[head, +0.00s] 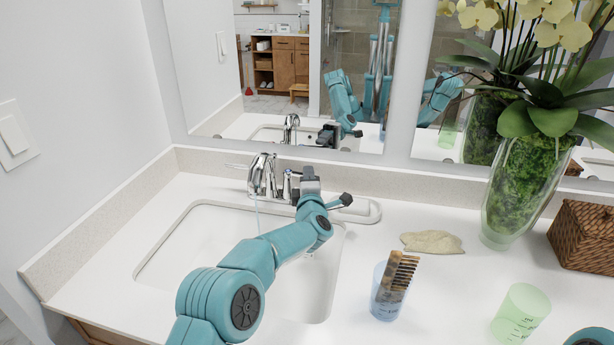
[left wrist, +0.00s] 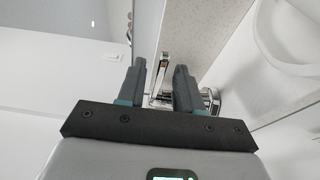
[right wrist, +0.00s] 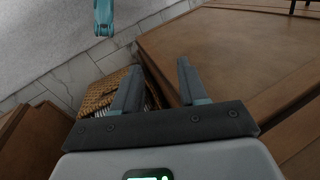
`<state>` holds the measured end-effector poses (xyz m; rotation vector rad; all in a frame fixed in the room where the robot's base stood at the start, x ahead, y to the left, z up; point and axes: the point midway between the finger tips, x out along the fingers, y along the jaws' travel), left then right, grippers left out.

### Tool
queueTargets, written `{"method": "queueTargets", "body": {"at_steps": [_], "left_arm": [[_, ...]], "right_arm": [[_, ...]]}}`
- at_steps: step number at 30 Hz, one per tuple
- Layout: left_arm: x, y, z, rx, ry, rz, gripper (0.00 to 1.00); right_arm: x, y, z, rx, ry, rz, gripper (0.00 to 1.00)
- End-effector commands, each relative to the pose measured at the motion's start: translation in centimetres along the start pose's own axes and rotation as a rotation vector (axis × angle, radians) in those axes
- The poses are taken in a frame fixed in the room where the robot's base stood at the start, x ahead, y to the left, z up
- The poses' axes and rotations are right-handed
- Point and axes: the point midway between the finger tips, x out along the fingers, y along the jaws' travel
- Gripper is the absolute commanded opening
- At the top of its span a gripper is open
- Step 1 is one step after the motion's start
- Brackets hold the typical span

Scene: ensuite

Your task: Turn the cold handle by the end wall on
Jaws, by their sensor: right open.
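The chrome faucet (head: 264,176) stands behind the sink, with a lever pointing left toward the end wall. A thin pale streak, like water, hangs below its spout. The handle on its right side (head: 288,184) is partly hidden by my left gripper (head: 308,182). In the left wrist view, my left gripper (left wrist: 160,82) is open, with a chrome lever (left wrist: 165,66) between or just beyond its fingers; contact cannot be told. The faucet's chrome base (left wrist: 211,101) shows beside the right finger. My right gripper (right wrist: 160,85) is open and empty, away from the faucet.
The end wall (head: 80,90) is at left and a mirror (head: 215,70) is behind. A soap dish (head: 362,211), a blue cup with a comb (head: 386,302), a green cup (head: 520,312) and a glass vase (head: 515,190) stand at right. A wicker basket (right wrist: 100,95) is below my right gripper.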

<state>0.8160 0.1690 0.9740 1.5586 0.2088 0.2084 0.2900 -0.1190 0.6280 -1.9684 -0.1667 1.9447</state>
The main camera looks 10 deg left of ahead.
Motion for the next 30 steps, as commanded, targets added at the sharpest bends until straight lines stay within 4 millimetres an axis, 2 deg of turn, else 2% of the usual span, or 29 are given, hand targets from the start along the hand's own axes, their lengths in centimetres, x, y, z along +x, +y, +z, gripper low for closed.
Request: {"method": "queueTargets", "body": {"at_steps": [9, 11, 12, 13, 30], "left_arm": [[-0.21, 0.05, 0.12, 0.000, -0.001, 0.001, 0.35], [-0.21, 0.05, 0.12, 0.000, -0.001, 0.001, 0.19], [-0.20, 0.05, 0.12, 0.000, -0.001, 0.001, 0.06], [-0.19, 0.05, 0.12, 0.000, -0.001, 0.001, 0.00], [0.12, 0.04, 0.07, 0.001, -0.002, 0.000, 0.00]], "right_arm": [[-0.02, 0.00, 0.01, 0.000, 0.000, 0.000, 0.43], [-0.02, 0.00, 0.01, 0.000, 0.000, 0.000, 0.43], [-0.02, 0.00, 0.01, 0.000, 0.000, 0.000, 0.43], [-0.02, 0.00, 0.01, 0.000, 0.000, 0.000, 0.43], [-0.02, 0.00, 0.00, 0.000, 0.000, 0.000, 0.43]]}}
